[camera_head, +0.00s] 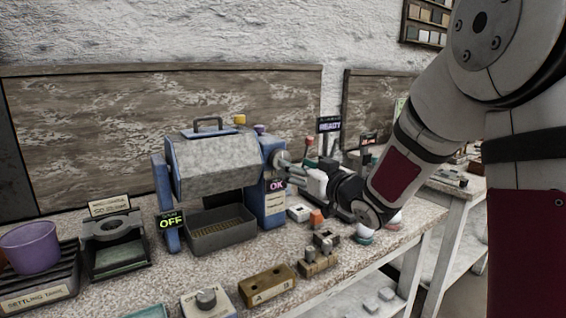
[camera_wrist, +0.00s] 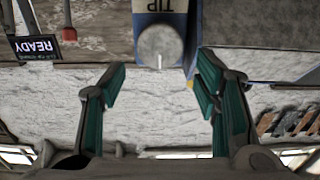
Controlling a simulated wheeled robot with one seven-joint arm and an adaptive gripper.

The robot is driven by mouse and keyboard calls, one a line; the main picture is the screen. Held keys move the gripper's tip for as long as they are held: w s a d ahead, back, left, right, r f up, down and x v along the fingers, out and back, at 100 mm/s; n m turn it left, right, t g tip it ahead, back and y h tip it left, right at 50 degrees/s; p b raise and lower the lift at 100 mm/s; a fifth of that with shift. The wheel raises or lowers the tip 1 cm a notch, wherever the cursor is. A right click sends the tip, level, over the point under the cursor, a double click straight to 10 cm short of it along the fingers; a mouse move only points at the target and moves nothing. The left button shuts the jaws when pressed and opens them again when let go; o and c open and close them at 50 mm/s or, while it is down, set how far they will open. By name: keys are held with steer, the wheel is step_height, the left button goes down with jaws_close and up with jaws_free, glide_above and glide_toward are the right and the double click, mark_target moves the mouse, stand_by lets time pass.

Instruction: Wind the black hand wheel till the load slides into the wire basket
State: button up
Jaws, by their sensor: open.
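The blue-framed machine with a grey speckled drum (camera_head: 215,162) stands on the bench. A dark grey basket (camera_head: 221,234) with a mesh-like floor sits under the drum. My gripper (camera_head: 292,165) is at the machine's right side. In the wrist view my gripper (camera_wrist: 160,80) is open, its green-padded fingers spread apart. The load inside the drum is hidden.
An "OFF" sign (camera_head: 171,222) is left of the basket and an "OK" sign (camera_head: 277,185) on the right post. A "READY" sign (camera_wrist: 41,47) stands near my fingers.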

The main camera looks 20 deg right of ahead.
steer(key=x, duration=0.7)
steer(key=c, duration=0.8)
